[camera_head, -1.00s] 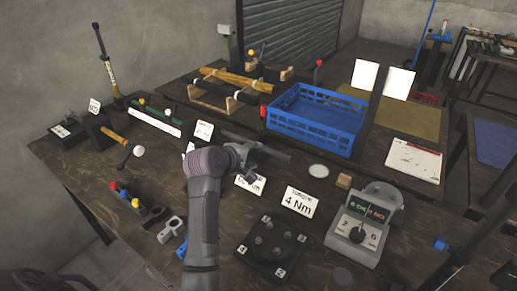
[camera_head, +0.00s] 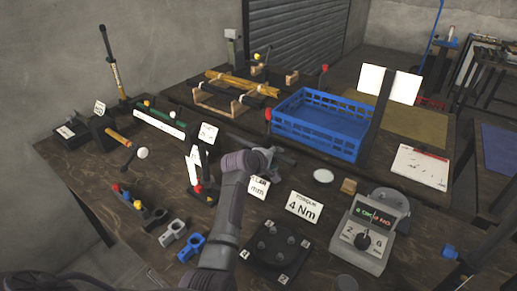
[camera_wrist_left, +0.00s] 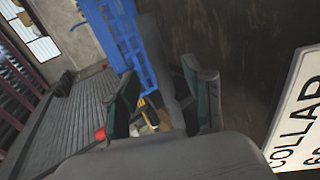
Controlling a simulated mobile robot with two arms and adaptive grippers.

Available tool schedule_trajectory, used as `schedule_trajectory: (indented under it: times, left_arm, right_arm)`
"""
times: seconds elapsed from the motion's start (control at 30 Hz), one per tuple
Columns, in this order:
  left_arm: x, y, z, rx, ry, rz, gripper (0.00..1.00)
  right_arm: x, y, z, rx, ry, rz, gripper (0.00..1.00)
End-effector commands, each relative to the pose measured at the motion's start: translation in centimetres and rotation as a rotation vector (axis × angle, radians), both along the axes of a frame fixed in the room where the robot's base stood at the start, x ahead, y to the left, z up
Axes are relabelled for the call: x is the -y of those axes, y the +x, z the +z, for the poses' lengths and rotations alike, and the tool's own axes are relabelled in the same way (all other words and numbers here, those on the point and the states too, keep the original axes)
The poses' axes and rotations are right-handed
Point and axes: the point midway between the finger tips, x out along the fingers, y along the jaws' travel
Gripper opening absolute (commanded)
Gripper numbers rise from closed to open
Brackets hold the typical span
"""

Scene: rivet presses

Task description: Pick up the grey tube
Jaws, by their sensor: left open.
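The grey tube (camera_head: 284,158) lies across the middle of the table in the head view, below the blue crate. Part of it is hidden behind my left gripper (camera_head: 268,158). In the left wrist view, a dark grey bar that looks like the tube (camera_wrist_left: 163,58) runs between the two green-padded fingers of my left gripper (camera_wrist_left: 162,88). The fingers are open and apart, one on each side of it. I cannot tell whether either finger touches it. My right gripper is not in view.
A blue crate (camera_head: 318,128) stands behind the tube. White label cards, including a 4 Nm card (camera_head: 304,207), stand in front. A grey torque tester (camera_head: 367,235) is at the right, a black numbered plate (camera_head: 275,248) nearer. Clamps and collars (camera_head: 172,232) lie left of my arm.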

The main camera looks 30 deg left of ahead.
Motion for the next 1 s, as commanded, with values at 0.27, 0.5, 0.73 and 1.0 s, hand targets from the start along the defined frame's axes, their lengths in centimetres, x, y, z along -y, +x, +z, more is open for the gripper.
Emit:
schedule_trajectory:
  times: [0.27, 0.5, 0.73, 1.0]
  left_arm:
    - [0.2, 1.7, -1.0, 0.001, 0.001, -0.001, 0.52]
    - [0.2, 1.7, -1.0, 0.001, 0.0, 0.0, 0.42]
    - [0.2, 1.7, -1.0, 0.0, 0.0, 0.0, 0.04]
    - [0.2, 1.7, -0.9, 0.001, 0.001, -0.001, 0.0]
  right_arm:
    - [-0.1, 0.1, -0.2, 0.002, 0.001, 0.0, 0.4]
    - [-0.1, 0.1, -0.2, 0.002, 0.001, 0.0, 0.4]
    - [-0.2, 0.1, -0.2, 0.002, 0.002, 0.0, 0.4]
    - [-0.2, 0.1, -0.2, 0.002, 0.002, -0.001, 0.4]
